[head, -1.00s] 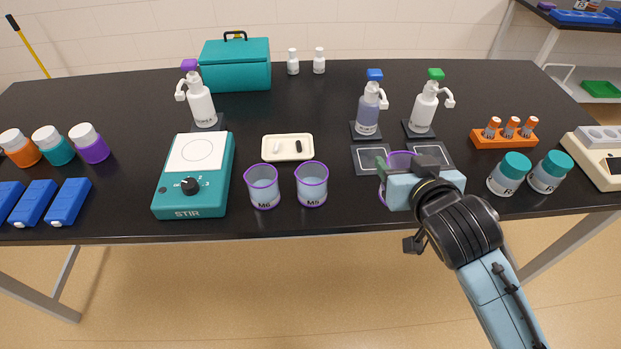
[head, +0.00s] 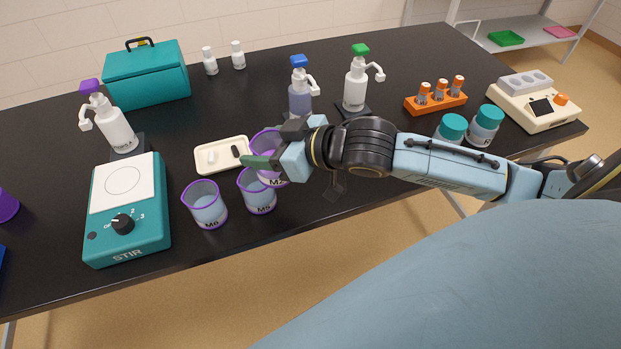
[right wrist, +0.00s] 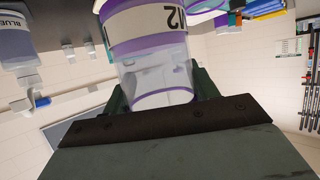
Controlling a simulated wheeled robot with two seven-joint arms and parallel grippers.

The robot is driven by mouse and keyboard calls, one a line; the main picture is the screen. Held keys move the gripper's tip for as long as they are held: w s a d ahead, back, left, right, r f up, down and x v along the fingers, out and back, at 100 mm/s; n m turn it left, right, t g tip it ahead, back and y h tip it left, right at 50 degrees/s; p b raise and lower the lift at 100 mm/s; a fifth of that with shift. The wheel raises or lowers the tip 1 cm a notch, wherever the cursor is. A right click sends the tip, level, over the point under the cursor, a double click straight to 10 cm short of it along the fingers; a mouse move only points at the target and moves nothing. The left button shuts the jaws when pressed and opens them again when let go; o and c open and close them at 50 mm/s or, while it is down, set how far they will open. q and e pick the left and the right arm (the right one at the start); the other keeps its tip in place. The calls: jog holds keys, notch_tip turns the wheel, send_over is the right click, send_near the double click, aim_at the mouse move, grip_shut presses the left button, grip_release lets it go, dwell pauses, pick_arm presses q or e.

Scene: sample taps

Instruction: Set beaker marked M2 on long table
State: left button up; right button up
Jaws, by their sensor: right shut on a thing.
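The beaker marked M2 (head: 268,146) has a purple rim and a purple band and is partly hidden by my right gripper. My right gripper (head: 270,162) is shut on it at the near side of the long black table (head: 420,60). In the right wrist view the beaker (right wrist: 155,60) fills the space between the fingers, with "2" of its mark readable. In the head view it overlaps the beaker marked M5 (head: 258,195); I cannot tell whether they touch. My left gripper is not in view.
The M6 beaker (head: 206,208) stands left of M5. A cream tray (head: 205,168) lies behind them, and a teal stirrer (head: 128,235) is at left. Pump bottles (head: 357,85) stand behind the gripper. An orange rack (head: 435,102) and teal-capped jars (head: 484,128) are at right.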

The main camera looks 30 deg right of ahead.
jog(key=shift+s+d+f+n, duration=0.15)
jog(key=shift+d+f+n, duration=0.2)
jog(key=shift+d, duration=0.2)
jog(key=s+d+n+g+y+b, duration=0.1)
jog(key=d+y, duration=0.1)
jog(key=d, duration=0.4)
notch_tip(320, 180, down, 10)
jog(key=shift+a+r+b, duration=0.1)
jog(key=shift+b, duration=0.95)
jog(key=o, duration=0.8)
jog(key=shift+o, duration=1.2)
